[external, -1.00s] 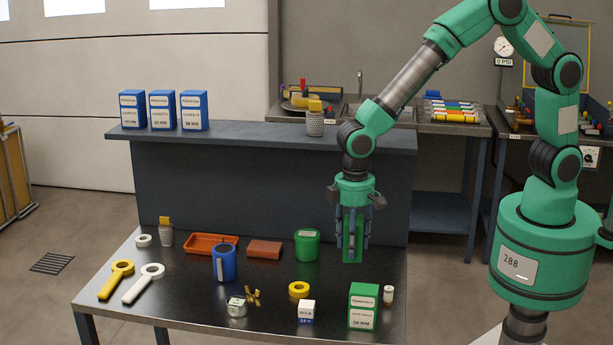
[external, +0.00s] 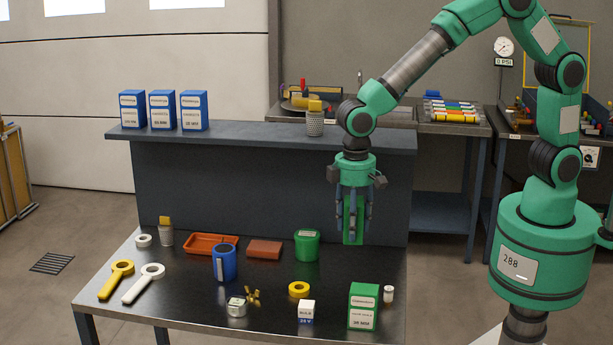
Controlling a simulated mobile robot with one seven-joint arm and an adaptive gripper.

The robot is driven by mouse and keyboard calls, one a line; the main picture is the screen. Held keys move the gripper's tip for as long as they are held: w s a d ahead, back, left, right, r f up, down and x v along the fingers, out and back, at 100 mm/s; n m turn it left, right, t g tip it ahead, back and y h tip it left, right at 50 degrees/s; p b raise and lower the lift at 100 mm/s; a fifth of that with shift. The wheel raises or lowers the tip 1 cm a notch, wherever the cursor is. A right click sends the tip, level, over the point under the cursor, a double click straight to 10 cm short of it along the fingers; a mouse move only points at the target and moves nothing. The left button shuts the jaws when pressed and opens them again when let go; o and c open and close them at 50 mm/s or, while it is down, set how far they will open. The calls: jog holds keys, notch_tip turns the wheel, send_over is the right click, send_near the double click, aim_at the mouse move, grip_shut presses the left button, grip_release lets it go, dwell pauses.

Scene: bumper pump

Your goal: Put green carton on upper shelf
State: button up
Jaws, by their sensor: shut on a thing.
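My gripper (external: 353,232) points down and is shut on a green carton (external: 351,218). The fingers hide much of that carton. It is held above the back right of the table, in front of the dark panel under the upper shelf (external: 260,134), with its top below the shelf's level. A second green carton (external: 363,306) with white labels stands upright at the table's front right. The upper shelf carries three blue cartons (external: 163,110) at its left and a yellow-capped container (external: 315,118) right of the middle.
The metal table (external: 190,300) holds a green tin (external: 307,245), a blue mug (external: 224,263), an orange tray (external: 205,243), a yellow ring (external: 299,289) and a white-and-blue box (external: 306,311). The shelf between the blue cartons and the yellow-capped container is clear.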

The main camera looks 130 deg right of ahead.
notch_tip(320, 180, up, 33)
jog(key=s+d+m+p, duration=0.1)
jog(key=s+d+p, duration=0.2)
jog(key=s+p, duration=0.6)
jog(key=s+d+p, duration=0.2)
jog(key=s+p, duration=0.2)
jog(key=s, duration=0.9)
jog(key=f, duration=0.5)
jog(key=shift+s, duration=0.3)
jog(key=shift+w+f, duration=0.1)
jog(key=shift+d, duration=0.1)
jog(key=w+d, duration=0.3)
jog(key=w, duration=0.1)
jog(key=w+d+f+p, duration=0.1)
jog(key=w+d, duration=0.2)
jog(key=w, duration=0.1)
jog(key=w+d, duration=0.3)
jog(key=w, duration=0.2)
jog(key=shift+d+f+p, duration=0.2)
jog(key=shift+d+p, duration=0.05)
jog(key=shift+p, duration=0.15)
jog(key=shift+s, duration=0.1)
